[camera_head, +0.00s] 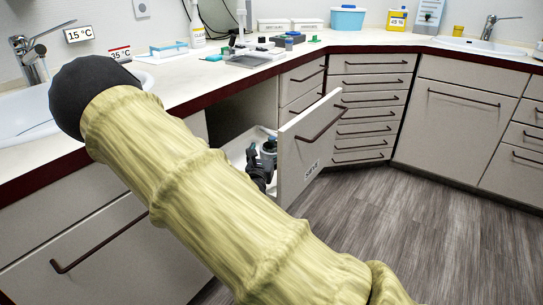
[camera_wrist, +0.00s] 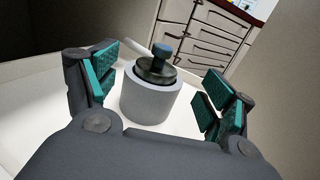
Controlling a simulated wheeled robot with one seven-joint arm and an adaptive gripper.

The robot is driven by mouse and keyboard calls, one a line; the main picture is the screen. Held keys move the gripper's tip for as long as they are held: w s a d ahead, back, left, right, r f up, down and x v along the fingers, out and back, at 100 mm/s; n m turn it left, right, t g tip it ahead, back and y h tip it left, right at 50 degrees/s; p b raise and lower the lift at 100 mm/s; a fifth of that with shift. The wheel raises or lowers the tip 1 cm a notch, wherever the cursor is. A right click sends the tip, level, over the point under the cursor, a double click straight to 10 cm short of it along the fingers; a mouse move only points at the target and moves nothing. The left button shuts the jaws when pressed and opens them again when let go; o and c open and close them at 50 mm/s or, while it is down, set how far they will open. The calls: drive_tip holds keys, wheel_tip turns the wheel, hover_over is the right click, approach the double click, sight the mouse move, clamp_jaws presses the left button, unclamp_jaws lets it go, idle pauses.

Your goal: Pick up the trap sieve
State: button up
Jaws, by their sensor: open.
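A round dark piece with a blue knob, which looks like the trap sieve (camera_wrist: 155,69), sits on top of a light grey cylindrical cup (camera_wrist: 150,103) in the wrist view. The cup stands upright in the pulled-out drawer. My gripper (camera_wrist: 156,92) is open, with one teal-padded finger on each side of the cup and a visible gap on both sides. In the head view my gripper (camera_head: 261,160) is down inside the drawer, partly hidden by my arm. The cup's grey side (camera_head: 268,161) shows beside the fingers.
The open drawer's front panel (camera_head: 307,148) stands just right of my gripper. The counter (camera_head: 200,84) edge runs above and behind the drawer. A tray with small items (camera_head: 255,59) rests on the counter. The floor (camera_head: 400,225) at right is clear.

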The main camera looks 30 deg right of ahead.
sight(271, 143)
drive_tip(key=shift+b+x, duration=0.9)
drive_tip(key=shift+x, duration=1.7)
drive_tip(key=shift+r, duration=0.1)
drive_tip(key=c, duration=1.5)
drive_tip(key=shift+o, duration=0.2)
drive_tip(key=shift+r, duration=0.15)
